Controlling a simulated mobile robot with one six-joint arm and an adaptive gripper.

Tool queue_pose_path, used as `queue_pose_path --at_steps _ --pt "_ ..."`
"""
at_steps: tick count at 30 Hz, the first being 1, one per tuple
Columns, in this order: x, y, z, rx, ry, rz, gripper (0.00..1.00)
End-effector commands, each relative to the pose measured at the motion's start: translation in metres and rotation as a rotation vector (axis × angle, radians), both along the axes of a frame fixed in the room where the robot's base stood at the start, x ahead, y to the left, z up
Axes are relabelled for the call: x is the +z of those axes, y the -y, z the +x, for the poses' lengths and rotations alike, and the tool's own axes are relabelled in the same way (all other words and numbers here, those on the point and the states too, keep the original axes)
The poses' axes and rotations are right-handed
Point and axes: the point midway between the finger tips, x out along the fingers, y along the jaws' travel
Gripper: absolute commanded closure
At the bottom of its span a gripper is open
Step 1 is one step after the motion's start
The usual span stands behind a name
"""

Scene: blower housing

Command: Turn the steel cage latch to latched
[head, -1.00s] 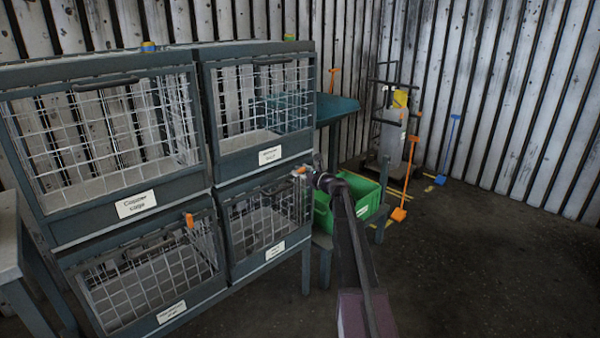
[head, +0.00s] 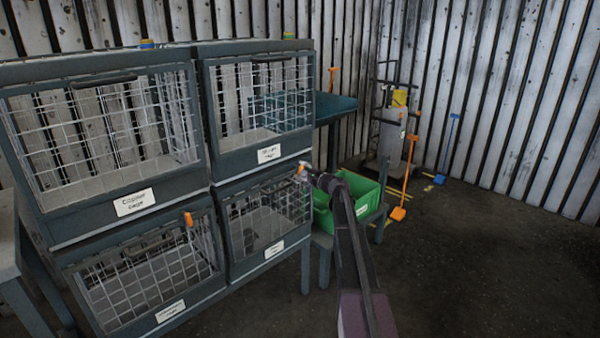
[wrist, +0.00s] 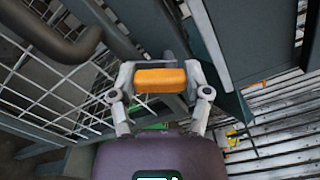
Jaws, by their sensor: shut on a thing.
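The orange latch handle (wrist: 160,80) sits between the two fingers of my gripper (wrist: 160,88) in the wrist view, and the gripper is shut on it. In the head view my gripper (head: 304,172) is at the upper right corner of the lower right cage (head: 266,216). The latch is small there, with a bit of orange (head: 302,166) showing at the fingertips. Another orange latch handle (head: 188,219) hangs upright on the lower left cage (head: 150,275). The label on the lower right cage is too small to read.
Two more wire cages stand above, the left one labelled "Copper cage" (head: 135,202). A green crate (head: 350,200) on a low stand is just right of my gripper. A dark handle bar (wrist: 60,40) crosses the wrist view's upper left. Open floor (head: 470,260) lies to the right.

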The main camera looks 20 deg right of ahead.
Motion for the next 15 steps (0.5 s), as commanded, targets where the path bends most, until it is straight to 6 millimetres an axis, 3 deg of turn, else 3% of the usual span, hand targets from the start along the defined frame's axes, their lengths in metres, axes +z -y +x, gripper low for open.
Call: queue_pose_path --at_steps 15 --pt "-0.0022 0.0009 0.0002 0.004 0.146 -0.403 0.85"
